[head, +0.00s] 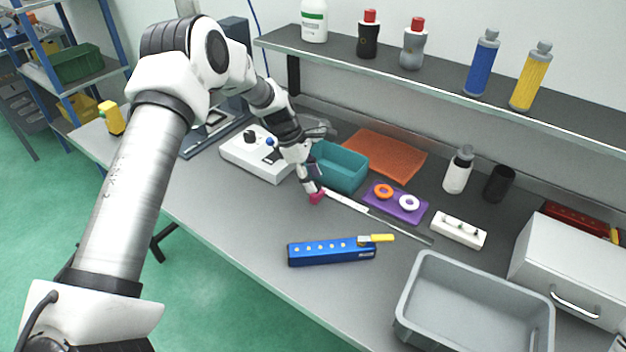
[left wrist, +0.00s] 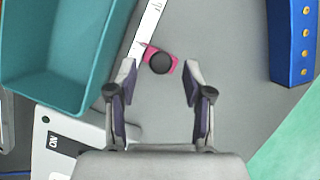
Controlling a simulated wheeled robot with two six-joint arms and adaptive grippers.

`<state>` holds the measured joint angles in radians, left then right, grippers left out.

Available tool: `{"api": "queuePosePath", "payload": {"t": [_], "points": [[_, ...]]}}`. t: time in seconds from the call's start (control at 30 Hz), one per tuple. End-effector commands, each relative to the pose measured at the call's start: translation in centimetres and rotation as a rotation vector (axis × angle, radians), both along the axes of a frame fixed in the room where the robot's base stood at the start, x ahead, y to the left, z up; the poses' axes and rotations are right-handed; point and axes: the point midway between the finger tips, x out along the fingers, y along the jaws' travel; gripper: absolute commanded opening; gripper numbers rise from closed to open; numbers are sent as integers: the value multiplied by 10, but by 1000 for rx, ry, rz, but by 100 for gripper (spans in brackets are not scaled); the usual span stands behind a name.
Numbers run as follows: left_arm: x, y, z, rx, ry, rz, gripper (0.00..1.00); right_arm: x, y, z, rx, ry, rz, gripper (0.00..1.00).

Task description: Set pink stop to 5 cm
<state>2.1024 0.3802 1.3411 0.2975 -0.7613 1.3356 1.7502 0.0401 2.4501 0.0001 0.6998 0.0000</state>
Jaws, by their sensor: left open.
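The pink stop (head: 317,196) sits at the near left end of a long metal ruler (head: 372,215) on the bench. In the left wrist view the pink stop (left wrist: 168,66) carries a round black knob and lies at the end of the pale ruler (left wrist: 146,30). My left gripper (head: 312,188) is right above the stop in the head view. In the left wrist view its fingers (left wrist: 160,82) are spread, with the stop between and just beyond the fingertips. The scale marks are too small to read. My right gripper is not in view.
A teal bin (head: 341,168) stands close behind the ruler, and a white box with knobs (head: 258,153) is to its left. A blue block (head: 331,251) lies in front. A purple tray with rings (head: 397,203) and a grey bin (head: 474,304) are to the right.

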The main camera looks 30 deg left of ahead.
Motion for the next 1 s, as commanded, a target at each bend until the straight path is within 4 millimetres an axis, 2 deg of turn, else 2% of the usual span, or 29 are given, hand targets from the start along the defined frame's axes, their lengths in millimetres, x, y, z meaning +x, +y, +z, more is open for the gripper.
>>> {"api": "queuePosePath", "payload": {"t": [0.3,0.4,0.53,0.77,0.9,1.0], "points": [[-7,29,71,-1,-4,2,51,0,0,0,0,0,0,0],[-10,36,88,-1,-2,-1,51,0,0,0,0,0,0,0],[-11,41,99,0,0,0,51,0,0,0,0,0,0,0],[-12,41,100,0,2,-1,51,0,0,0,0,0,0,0],[-12,41,107,1,1,0,51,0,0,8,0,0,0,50],[-12,41,125,0,1,0,51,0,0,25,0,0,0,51]]}}
